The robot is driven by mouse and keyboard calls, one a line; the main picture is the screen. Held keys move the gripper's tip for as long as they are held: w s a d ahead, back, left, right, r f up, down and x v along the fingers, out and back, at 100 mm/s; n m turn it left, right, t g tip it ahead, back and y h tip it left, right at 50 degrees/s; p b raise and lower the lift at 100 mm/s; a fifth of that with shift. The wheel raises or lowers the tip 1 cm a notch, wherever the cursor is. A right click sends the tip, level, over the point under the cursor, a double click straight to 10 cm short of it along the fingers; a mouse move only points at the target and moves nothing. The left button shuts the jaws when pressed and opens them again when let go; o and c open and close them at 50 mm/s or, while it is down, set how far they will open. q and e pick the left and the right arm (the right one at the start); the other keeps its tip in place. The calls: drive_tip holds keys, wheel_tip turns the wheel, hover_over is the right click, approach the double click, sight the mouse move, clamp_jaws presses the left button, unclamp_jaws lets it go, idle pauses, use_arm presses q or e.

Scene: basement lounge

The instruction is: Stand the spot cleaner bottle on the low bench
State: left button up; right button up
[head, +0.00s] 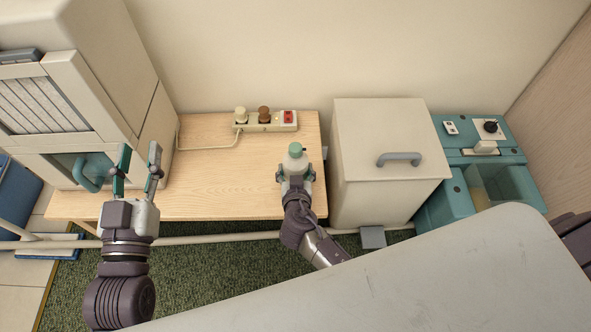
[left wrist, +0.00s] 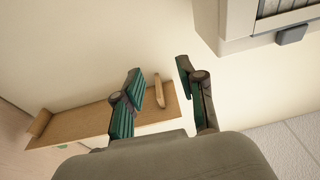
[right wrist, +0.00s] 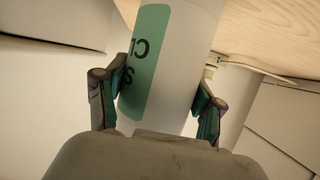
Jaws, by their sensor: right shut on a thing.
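The spot cleaner bottle (head: 295,151), pale with a green cap, is at the right end of the low wooden bench (head: 215,185) in the head view. My right gripper (head: 296,174) is shut around it. In the right wrist view the white bottle (right wrist: 185,50) with its green label sits between both fingers; the gripper hides its lower picture part. I cannot tell whether its base touches the bench. My left gripper (head: 137,168) is open and empty at the bench's left part; its spread fingers also show in the left wrist view (left wrist: 160,85).
A power strip (head: 266,121) with plugs and a cord lies along the bench's back. A beige cabinet (head: 388,165) stands right of the bench, and a large beige machine (head: 80,60) is at left. The bench's middle is clear. A pale rail (head: 210,239) runs along its front.

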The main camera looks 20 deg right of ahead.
drive_tip(key=o, duration=1.6)
use_arm(q)
drive_tip(key=shift+s+r+t, duration=0.1)
drive_tip(key=shift+r+t, duration=0.2)
drive_tip(key=shift+r, duration=0.1)
use_arm(e)
drive_tip(key=p+v, duration=0.2)
drive_tip(key=v, duration=0.9)
use_arm(q)
wheel_tip(320, 180, down, 7)
drive_tip(key=a+g+y, duration=0.1)
drive_tip(key=g, duration=0.3)
drive_tip(key=shift+s+g, duration=0.25)
drive_tip(key=shift+g, duration=0.05)
use_arm(e)
drive_tip(key=d+r+n+y, duration=0.1)
drive_tip(key=r+n+y, duration=0.1)
drive_tip(key=r, duration=0.4)
drive_tip(key=d+r+n+t+y, duration=0.1)
drive_tip(key=r+n+y, duration=0.1)
drive_tip(key=r, duration=0.5)
drive_tip(key=d+r+n+t+y, duration=0.1)
drive_tip(key=r+y, duration=0.2)
drive_tip(key=r, duration=0.4)
drive_tip(key=shift+w+n, duration=0.25)
drive_tip(key=shift+n, duration=0.15)
